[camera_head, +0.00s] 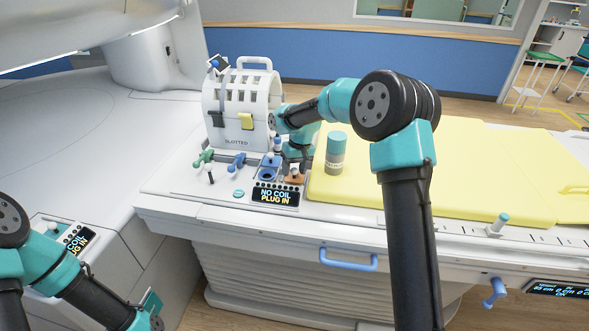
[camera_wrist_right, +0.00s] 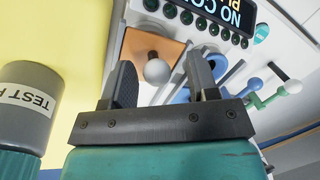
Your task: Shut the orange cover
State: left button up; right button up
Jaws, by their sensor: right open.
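The orange cover (camera_head: 294,179) is a small plate on the table-end panel, just right of the blue socket (camera_head: 268,172). In the right wrist view the orange cover (camera_wrist_right: 138,45) shows as a square plate with a pale round knob (camera_wrist_right: 157,71). I cannot tell whether it is fully seated. My right gripper (camera_wrist_right: 163,76) is open, with its fingers on either side of the knob in that view; contact is not clear. In the head view this gripper (camera_head: 296,164) is over the cover and partly hides it. My left gripper is outside the view.
A display (camera_head: 275,196) reading "NO COIL PLUG IN" sits in front of the cover. A slotted white coil (camera_head: 242,105) stands behind. A grey bottle (camera_head: 335,155) with a teal cap stands close by on the yellow pad (camera_head: 470,170). Green handles (camera_head: 203,158) are left.

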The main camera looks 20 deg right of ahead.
jog(key=shift+r, duration=0.1)
jog(key=d+r, duration=0.3)
jog(key=r, duration=1.4)
jog(key=shift+d, duration=0.2)
